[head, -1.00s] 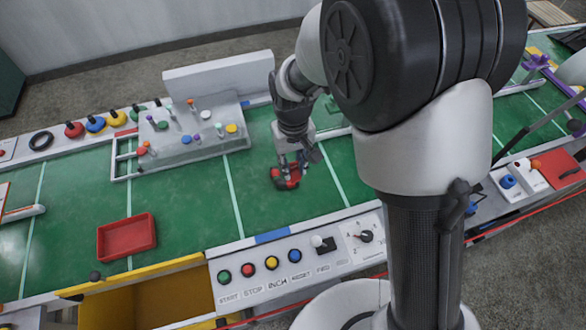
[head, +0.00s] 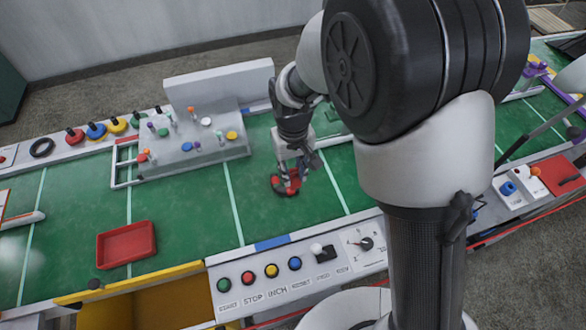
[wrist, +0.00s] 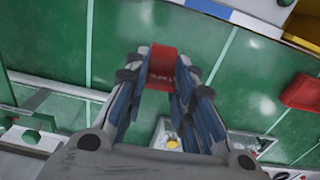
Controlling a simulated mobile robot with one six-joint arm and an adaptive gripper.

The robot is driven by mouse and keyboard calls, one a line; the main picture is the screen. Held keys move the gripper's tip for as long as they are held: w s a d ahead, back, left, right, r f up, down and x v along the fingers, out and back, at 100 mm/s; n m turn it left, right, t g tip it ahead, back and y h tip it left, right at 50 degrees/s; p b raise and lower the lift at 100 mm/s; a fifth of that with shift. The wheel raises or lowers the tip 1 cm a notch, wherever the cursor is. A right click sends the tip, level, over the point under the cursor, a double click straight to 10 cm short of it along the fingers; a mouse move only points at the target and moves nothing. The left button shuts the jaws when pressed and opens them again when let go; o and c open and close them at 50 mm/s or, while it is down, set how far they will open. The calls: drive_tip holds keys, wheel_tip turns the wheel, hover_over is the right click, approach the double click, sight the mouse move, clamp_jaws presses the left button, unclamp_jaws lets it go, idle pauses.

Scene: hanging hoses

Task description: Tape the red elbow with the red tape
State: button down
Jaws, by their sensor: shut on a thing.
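My gripper (head: 288,172) points down over the green belt in the middle of the head view. Its fingers are around a red block with lettering that seems to begin with "Tape", which I take to be the red tape (wrist: 161,68). In the wrist view the block sits between the fingertips. In the head view it shows as a small red and dark shape (head: 285,185), partly covered by the fingers, at or just above the belt; I cannot tell which. I cannot make out a red elbow for certain.
A grey stand with coloured pegs (head: 190,143) is behind and left of my gripper. A red tray (head: 126,243) lies on the left of the green belt (head: 180,210). A button panel (head: 290,270) runs along the front edge. The belt between tray and gripper is clear.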

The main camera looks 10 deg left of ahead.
sight(275, 181)
idle(0.4)
drive_tip(key=shift+w+a+f+n, duration=0.25)
drive_tip(key=shift+w+f+n, duration=0.1)
drive_tip(key=shift+n, duration=0.15)
drive_tip(key=w+a+f+n+b, duration=0.1)
drive_tip(key=w+a+f+n, duration=0.2)
drive_tip(key=n, duration=0.4)
drive_tip(key=w+a+f+n+b, duration=0.1)
drive_tip(key=w+a+f+n, duration=0.3)
drive_tip(key=w+f+n, duration=0.2)
drive_tip(key=shift+f+n+b, duration=0.4)
drive_tip(key=shift+f+n, duration=0.75)
drive_tip(key=shift+n, duration=0.05)
drive_tip(key=shift+f, duration=0.25)
drive_tip(key=shift+f+b, duration=1.25)
drive_tip(key=shift+f, duration=0.5)
drive_tip(key=shift+d+f, duration=0.1)
drive_tip(key=shift+f, duration=0.15)
drive_tip(key=shift+f+b, duration=0.75)
drive_tip(key=shift+f, duration=0.2)
drive_tip(key=shift+f+b, duration=0.4)
drive_tip(key=shift+f, duration=0.25)
